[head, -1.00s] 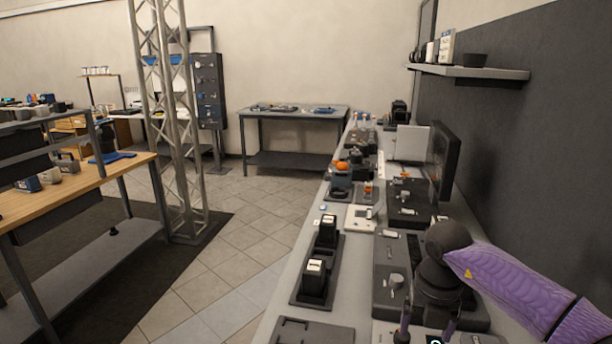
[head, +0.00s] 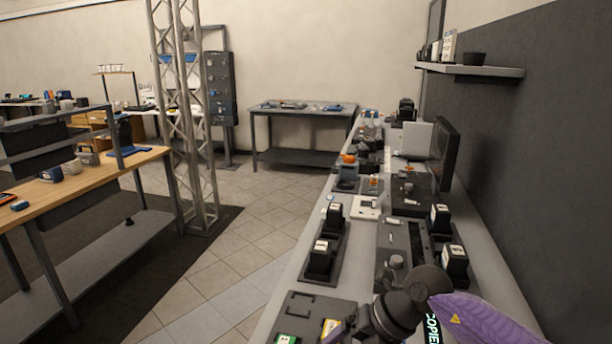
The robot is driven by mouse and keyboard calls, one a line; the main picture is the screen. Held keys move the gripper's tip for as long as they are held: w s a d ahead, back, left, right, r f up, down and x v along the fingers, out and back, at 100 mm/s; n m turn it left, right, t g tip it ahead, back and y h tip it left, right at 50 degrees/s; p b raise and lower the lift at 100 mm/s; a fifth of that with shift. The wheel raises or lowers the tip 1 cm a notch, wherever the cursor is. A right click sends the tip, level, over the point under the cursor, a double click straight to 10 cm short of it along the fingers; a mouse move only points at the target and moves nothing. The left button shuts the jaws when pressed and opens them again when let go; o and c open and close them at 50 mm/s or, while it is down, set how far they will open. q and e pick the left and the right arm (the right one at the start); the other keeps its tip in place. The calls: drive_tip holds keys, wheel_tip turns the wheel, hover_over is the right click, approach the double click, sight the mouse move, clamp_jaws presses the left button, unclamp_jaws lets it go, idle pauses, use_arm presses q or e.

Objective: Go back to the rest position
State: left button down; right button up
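My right arm, with its purple sleeve (head: 480,318), comes in from the lower right in the head view. Its dark wrist joints hang over the near part of the long bench. My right gripper (head: 345,330) is at the bottom edge, low over a dark tray; its fingers are small, dark and partly cut off, so I cannot tell whether they are open or shut. My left gripper and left arm are not in view.
The long grey bench (head: 290,270) carries a dark tray (head: 305,305) with green and yellow-labelled items, a holder with black blocks (head: 320,258), more black blocks (head: 455,262) and a monitor (head: 446,155). A truss column (head: 190,130) and wooden table (head: 90,188) stand left; tiled floor between is clear.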

drive_tip(key=s+a+r+t+y, duration=0.1)
drive_tip(key=s+a+r+y, duration=0.15)
drive_tip(key=a+y, duration=0.5)
wheel_tip(320, 180, up, 8)
drive_tip(key=a+m+t+y, duration=0.2)
drive_tip(key=m+t, duration=0.8)
drive_tip(key=d+f+m+t+h, duration=0.55)
drive_tip(key=d+m+h, duration=0.75)
drive_tip(key=m, duration=0.4)
drive_tip(key=s+d+f+m+g+h, duration=0.3)
drive_tip(key=s+f+m+g+h, duration=0.1)
drive_tip(key=s+f+g, duration=0.3)
drive_tip(key=s+d+f+m+g, duration=0.1)
drive_tip(key=s+f+g, duration=0.3)
drive_tip(key=s, duration=0.4)
drive_tip(key=s+f+m+g, duration=0.1)
drive_tip(key=s+f+g, duration=0.35)
drive_tip(key=s, duration=0.25)
wheel_tip(320, 180, down, 17)
drive_tip(key=s+b, duration=0.1)
drive_tip(key=s, duration=0.2)
drive_tip(key=s+d+f+g+b, duration=0.1)
drive_tip(key=s+d+f, duration=0.2)
drive_tip(key=s+f, duration=0.9)
drive_tip(key=shift+s+d+f+n+g, duration=0.15)
drive_tip(key=shift+s+f+n+g, duration=0.2)
drive_tip(key=shift+s, duration=0.25)
